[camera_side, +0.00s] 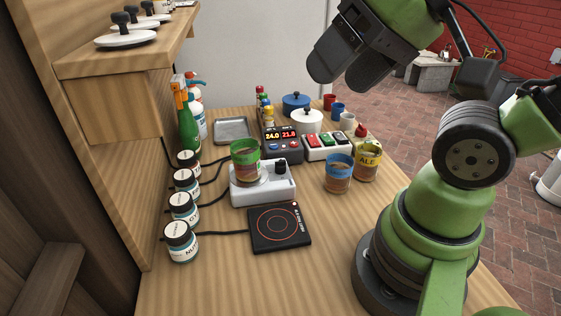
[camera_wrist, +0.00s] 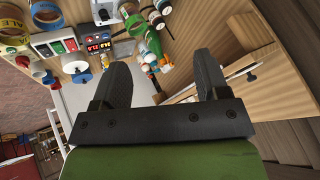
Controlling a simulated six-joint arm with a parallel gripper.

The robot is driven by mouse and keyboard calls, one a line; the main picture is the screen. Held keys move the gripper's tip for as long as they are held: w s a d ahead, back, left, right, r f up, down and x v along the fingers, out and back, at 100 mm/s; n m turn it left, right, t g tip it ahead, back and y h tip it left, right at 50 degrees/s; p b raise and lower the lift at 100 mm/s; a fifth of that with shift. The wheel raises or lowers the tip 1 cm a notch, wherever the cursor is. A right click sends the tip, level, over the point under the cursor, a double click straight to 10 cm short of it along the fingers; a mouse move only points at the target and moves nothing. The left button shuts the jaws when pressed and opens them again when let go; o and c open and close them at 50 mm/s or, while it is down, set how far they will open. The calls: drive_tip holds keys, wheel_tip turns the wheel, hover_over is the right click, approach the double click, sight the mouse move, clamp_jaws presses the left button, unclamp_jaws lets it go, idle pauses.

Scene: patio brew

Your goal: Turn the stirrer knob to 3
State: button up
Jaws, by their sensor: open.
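The stirrer is a white box (camera_side: 263,193) near the middle of the table in the side view. A dark knob (camera_side: 280,167) stands on its right part; its setting is too small to read. A jar with a green band (camera_side: 245,161) and brown contents stands on the left part of the stirrer. My gripper (camera_side: 333,58) is raised high above the back of the table, well apart from the stirrer. In the wrist view my gripper (camera_wrist: 164,85) has its two fingers spread with nothing between them.
A black hotplate (camera_side: 279,229) lies in front of the stirrer. Jars with blue (camera_side: 338,173) and yellow (camera_side: 367,161) bands stand to its right. A display box (camera_side: 282,144) and a switch strip (camera_side: 329,145) sit behind. Several dark-lidded bottles (camera_side: 182,208) line the left.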

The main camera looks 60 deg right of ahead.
drive_tip(key=shift+w+d+m, duration=0.15)
drive_tip(key=shift+w+m, duration=0.25)
drive_tip(key=shift+w, duration=0.05)
drive_tip(key=shift+c, duration=1.1)
drive_tip(key=m+g+h, duration=0.2)
drive_tip(key=m+g, duration=0.5)
drive_tip(key=m, duration=1.3)
hover_over(281, 161)
wheel_tip(281, 161, down, 16)
wheel_tip(281, 161, down, 10)
drive_tip(key=shift+f, duration=0.2)
drive_tip(key=c, duration=0.9)
